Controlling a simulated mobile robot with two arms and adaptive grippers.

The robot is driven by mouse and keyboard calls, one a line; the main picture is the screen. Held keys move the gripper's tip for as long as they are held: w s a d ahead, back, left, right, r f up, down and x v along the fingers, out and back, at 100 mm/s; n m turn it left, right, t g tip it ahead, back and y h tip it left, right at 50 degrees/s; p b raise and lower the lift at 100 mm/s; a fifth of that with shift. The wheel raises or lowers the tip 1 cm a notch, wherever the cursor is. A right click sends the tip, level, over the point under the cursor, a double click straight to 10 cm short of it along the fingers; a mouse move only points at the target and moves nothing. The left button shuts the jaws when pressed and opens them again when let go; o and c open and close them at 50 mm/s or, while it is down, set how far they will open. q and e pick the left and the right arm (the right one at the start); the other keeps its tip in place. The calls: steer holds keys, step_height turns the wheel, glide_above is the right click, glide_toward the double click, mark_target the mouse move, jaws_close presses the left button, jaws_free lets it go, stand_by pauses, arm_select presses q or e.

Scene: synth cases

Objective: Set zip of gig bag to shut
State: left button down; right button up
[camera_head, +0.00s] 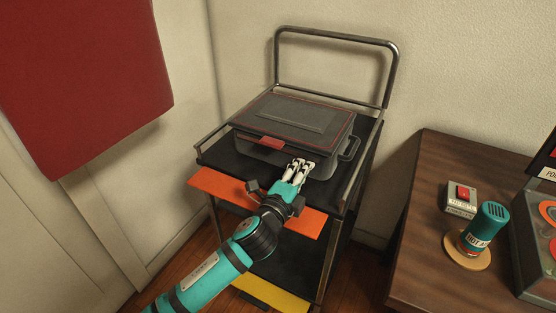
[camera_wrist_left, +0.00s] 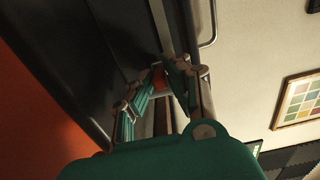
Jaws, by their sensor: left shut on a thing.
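The gig bag (camera_head: 290,117) is a dark grey, box-like case with red trim around its lid. It lies flat on the cart's top shelf, and its lid looks down. A red tab (camera_head: 271,142) shows on its front edge. My left gripper (camera_head: 301,166) is at the front right of the bag, its fingers against the front side. In the left wrist view, my left gripper (camera_wrist_left: 163,80) is shut on a small red piece that looks like the zip pull (camera_wrist_left: 158,77). The fingers hide most of it, and the zip line is hard to make out. My right gripper is not in view.
The cart (camera_head: 342,187) has metal rails, a tall handle (camera_head: 338,41) behind and an orange board (camera_head: 222,187) at the front. A wooden table (camera_head: 412,222) at the right holds a red-switch box (camera_head: 461,198) and a teal canister (camera_head: 487,226). A red panel (camera_head: 85,75) hangs upper left.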

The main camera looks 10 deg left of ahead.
mark_target(320, 167)
arm_select(q)
steer(key=shift+s+d+f, duration=0.1)
steer(key=shift+s+d, duration=0.2)
steer(key=shift+d, duration=0.45)
steer(key=shift+s+d, duration=0.25)
steer(key=shift+d, duration=0.5)
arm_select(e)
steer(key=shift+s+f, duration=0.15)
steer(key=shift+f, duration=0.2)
arm_select(q)
steer(key=c, duration=1.3)
jaws_free()
steer(key=shift+d, duration=0.1)
steer(key=shift+s, duration=0.15)
steer(key=v, duration=1.1)
steer(key=shift+s+a, duration=0.2)
steer(key=shift+s, duration=0.15)
